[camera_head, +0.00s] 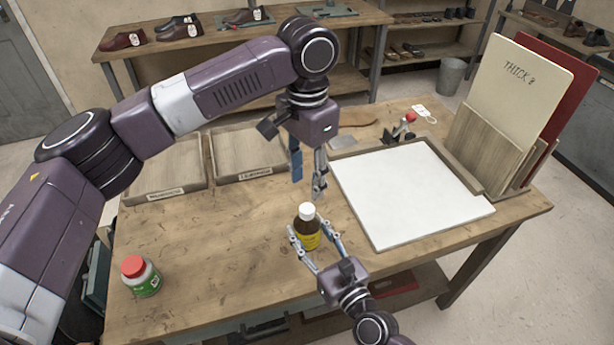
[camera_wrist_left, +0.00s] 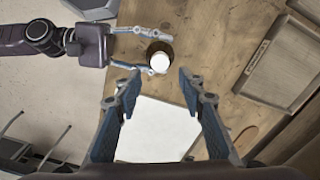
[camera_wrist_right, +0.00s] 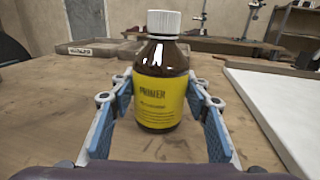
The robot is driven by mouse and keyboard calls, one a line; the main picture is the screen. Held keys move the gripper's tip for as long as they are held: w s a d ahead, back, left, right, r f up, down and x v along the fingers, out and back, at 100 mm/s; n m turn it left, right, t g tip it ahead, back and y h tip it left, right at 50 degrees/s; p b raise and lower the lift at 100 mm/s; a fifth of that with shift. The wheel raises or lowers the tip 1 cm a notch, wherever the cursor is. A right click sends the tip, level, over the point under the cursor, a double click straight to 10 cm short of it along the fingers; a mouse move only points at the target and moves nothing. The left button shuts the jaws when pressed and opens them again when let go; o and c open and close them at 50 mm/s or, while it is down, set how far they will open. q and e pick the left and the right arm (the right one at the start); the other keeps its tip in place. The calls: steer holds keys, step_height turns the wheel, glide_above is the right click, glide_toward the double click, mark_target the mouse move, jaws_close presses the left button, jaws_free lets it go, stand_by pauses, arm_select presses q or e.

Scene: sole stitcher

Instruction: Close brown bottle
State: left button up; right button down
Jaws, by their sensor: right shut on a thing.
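The brown bottle (camera_head: 307,228) with a yellow PRIMER label stands upright on the table; it fills the middle of the right wrist view (camera_wrist_right: 160,95). A white ridged cap (camera_wrist_right: 163,22) sits on its neck; I cannot tell how tight it is. The cap also shows in the left wrist view (camera_wrist_left: 159,62). My right gripper (camera_head: 316,240) is shut on the bottle's body, one finger on each side. My left gripper (camera_head: 308,184) points down above the bottle, open and empty, its fingers apart from the cap.
A jar with a red lid (camera_head: 140,277) stands at the front left. A white board (camera_head: 405,192) lies to the bottle's right. Wooden trays (camera_head: 165,172) line the back left. A card holder (camera_head: 485,150) stands at the far right. The table's front left is mostly clear.

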mark_target(307, 208)
arm_select(q)
steer(key=shift+f, duration=0.1)
steer(key=shift+f, duration=3.9)
steer(key=shift+c, duration=0.7)
jaws_close()
steer(key=shift+o, duration=1.4)
jaws_free()
step_height(307, 208, up, 12)
